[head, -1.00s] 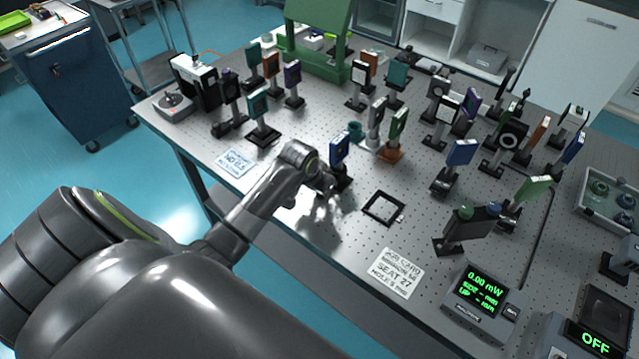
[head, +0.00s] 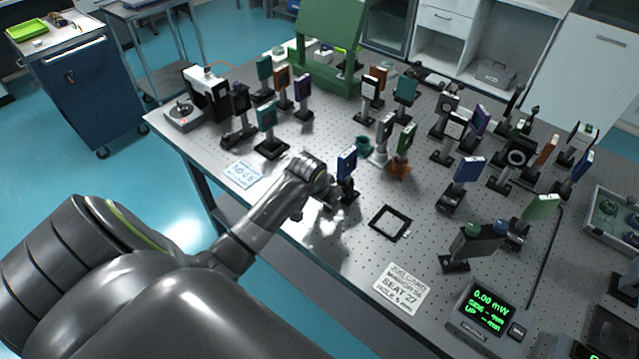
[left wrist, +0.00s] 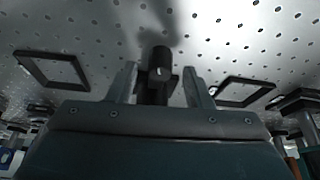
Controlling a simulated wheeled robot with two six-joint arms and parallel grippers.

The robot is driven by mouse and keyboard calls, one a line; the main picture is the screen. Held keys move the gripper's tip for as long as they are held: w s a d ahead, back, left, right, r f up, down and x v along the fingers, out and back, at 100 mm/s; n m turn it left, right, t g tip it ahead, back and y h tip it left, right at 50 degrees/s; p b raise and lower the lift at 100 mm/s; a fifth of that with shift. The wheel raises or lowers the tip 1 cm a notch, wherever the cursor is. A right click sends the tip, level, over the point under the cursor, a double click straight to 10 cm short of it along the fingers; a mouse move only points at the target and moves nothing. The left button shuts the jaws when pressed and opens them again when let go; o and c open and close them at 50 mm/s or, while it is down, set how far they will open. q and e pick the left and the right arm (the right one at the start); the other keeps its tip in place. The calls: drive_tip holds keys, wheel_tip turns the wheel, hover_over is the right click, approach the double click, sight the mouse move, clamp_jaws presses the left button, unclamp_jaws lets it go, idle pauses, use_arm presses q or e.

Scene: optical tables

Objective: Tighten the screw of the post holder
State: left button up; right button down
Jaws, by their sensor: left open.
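The post holder (head: 347,192) with a blue plate-shaped optic (head: 347,162) on top stands near the table's front edge in the head view. In the left wrist view a dark round screw knob (left wrist: 160,73) with a pale mark faces the camera. My left gripper (head: 328,197) is beside the post holder's base. Its two fingers (left wrist: 162,82) also show in the left wrist view, open on either side of the knob, with gaps between. Whether a fingertip touches it I cannot tell. The holder's lower part is partly hidden by the gripper. My right gripper is not in view.
A black square frame (head: 372,221) lies flat just right of the post holder. Several mounted optics stand behind, the nearest a grey one (head: 384,137) and a green one (head: 405,140). A printed card (head: 401,289) and a power meter (head: 487,311) lie toward the front right.

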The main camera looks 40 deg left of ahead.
use_arm(q)
drive_tip(key=v, duration=1.6)
drive_tip(key=shift+s+r, duration=0.25)
drive_tip(key=shift+r, duration=0.1)
